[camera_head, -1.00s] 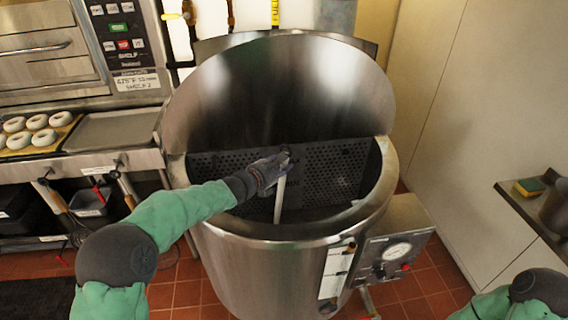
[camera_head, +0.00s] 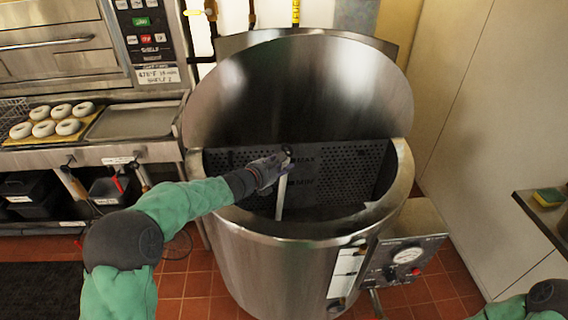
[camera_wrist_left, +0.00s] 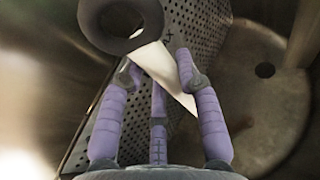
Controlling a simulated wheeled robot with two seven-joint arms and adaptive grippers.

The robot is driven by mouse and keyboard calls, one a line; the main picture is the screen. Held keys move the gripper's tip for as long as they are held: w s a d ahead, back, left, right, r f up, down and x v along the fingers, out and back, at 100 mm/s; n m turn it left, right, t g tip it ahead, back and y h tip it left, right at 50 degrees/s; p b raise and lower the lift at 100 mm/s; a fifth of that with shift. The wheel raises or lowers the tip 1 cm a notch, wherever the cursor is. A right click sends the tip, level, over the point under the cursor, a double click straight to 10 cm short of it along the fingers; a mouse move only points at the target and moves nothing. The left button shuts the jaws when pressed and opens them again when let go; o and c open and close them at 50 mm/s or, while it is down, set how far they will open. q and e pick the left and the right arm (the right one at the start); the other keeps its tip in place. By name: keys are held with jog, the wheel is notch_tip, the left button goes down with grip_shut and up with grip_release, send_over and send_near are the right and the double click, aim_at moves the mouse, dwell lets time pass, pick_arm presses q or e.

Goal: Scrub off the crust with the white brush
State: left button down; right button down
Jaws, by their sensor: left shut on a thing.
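My left gripper (camera_head: 270,172) reaches over the rim of the large steel kettle (camera_head: 290,240) and is shut on the white brush (camera_head: 281,196). The brush's white handle points down into the kettle, with a dark round end at the top. In the left wrist view the purple fingers close around the white brush (camera_wrist_left: 163,68), and its dark ring-shaped end (camera_wrist_left: 122,22) is near the camera. The brush's lower end and any crust are not clearly seen. The kettle floor (camera_wrist_left: 262,120) looks brownish with a dark round hole. My right gripper is outside the view.
A perforated plate (camera_head: 345,170) with dark lettering stands inside the kettle behind the brush. The kettle's lid (camera_head: 300,90) is raised at the back. A sponge (camera_head: 548,197) lies on a shelf at the right.

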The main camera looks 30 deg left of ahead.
pick_arm(q)
jog(key=shift+s, duration=0.1)
jog(key=shift+s+a, duration=0.35)
jog(key=shift+a, duration=0.2)
jog(key=shift+s+d+b, duration=0.55)
jog(key=shift+s+d, duration=0.1)
jog(key=shift+s, duration=0.3)
jog(key=shift+s+d+r, duration=0.1)
jog(key=shift+s+d, duration=0.35)
jog(key=shift+s, duration=0.15)
jog(key=shift+b, duration=0.35)
